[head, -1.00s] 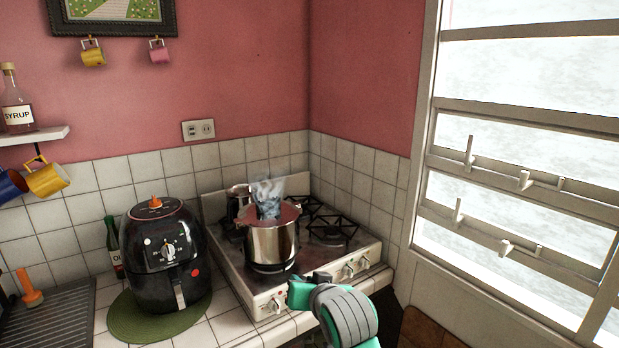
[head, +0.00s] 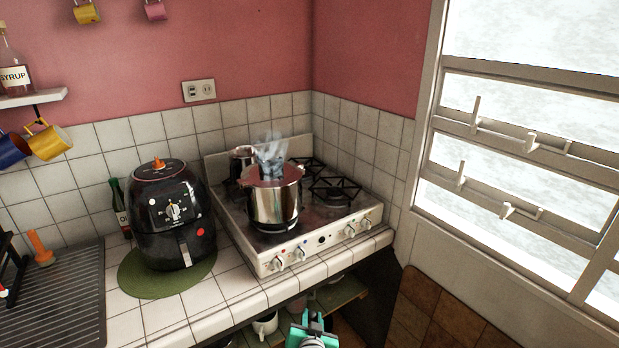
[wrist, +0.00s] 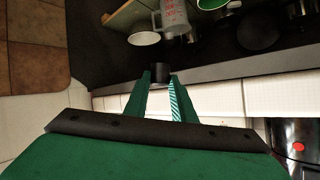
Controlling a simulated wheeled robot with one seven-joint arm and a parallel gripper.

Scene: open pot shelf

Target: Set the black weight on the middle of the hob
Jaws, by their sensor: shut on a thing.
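A small black weight (wrist: 160,72) sits between my fingertips in the wrist view, and my gripper (wrist: 160,85) is shut on it. In the head view my gripper (head: 312,322) is low at the bottom edge, below and in front of the counter; the weight is hard to make out there. The white hob (head: 318,212) stands in the counter corner, above and beyond my gripper.
A black air fryer (head: 172,220) stands on a green mat (head: 135,285) left of the hob. Below the counter is an open shelf (head: 345,293) with a white mug (head: 265,323). The wrist view shows a clear measuring cup (wrist: 175,18) there. The counter edge (head: 240,303) lies above my gripper.

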